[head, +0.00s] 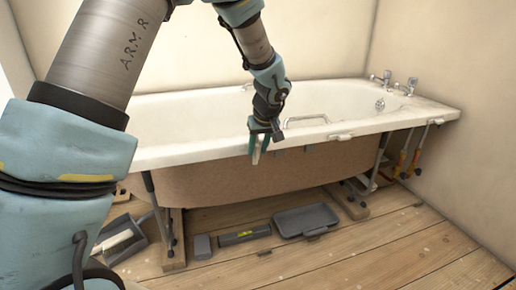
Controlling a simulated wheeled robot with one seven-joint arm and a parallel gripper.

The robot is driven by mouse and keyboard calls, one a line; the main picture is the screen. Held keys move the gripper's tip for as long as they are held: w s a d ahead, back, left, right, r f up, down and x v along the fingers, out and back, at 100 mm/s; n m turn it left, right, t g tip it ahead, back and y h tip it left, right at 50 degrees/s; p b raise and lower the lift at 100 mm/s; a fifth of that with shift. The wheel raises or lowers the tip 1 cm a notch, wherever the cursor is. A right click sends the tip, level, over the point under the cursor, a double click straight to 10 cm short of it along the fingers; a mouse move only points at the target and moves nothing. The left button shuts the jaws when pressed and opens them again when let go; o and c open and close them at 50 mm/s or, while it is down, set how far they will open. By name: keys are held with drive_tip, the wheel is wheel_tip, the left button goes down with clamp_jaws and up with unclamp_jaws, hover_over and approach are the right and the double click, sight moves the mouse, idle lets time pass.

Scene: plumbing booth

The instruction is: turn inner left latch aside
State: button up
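The white bathtub (205,152) stands along the wall with a brown panel-like side (215,181) below its rim. Any latch behind or left of the gripper is hidden, and I cannot tell whether the fingers touch anything.
Tub legs (381,150) stand at the front. Taps (405,86) are at the far right end.

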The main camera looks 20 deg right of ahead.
clamp_jaws()
drive_tip(key=shift+d, duration=0.1)
idle(0.4)
drive_tip(key=shift+s+d+m+y+p, duration=0.1)
drive_tip(key=shift+d+m+y+p, duration=0.15)
drive_tip(key=shift+y+p, duration=0.65)
drive_tip(key=m+t+y, duration=0.1)
drive_tip(key=y, duration=0.3)
drive_tip(key=d+f+m+t+y, duration=0.1)
drive_tip(key=y, duration=0.4)
drive_tip(key=f+m+t+y, duration=0.1)
drive_tip(key=t+y, duration=0.1)
drive_tip(key=y, duration=0.2)
drive_tip(key=shift+d+m+p, duration=0.15)
drive_tip(key=shift+m+p, duration=0.2)
drive_tip(key=shift+y, duration=0.4)
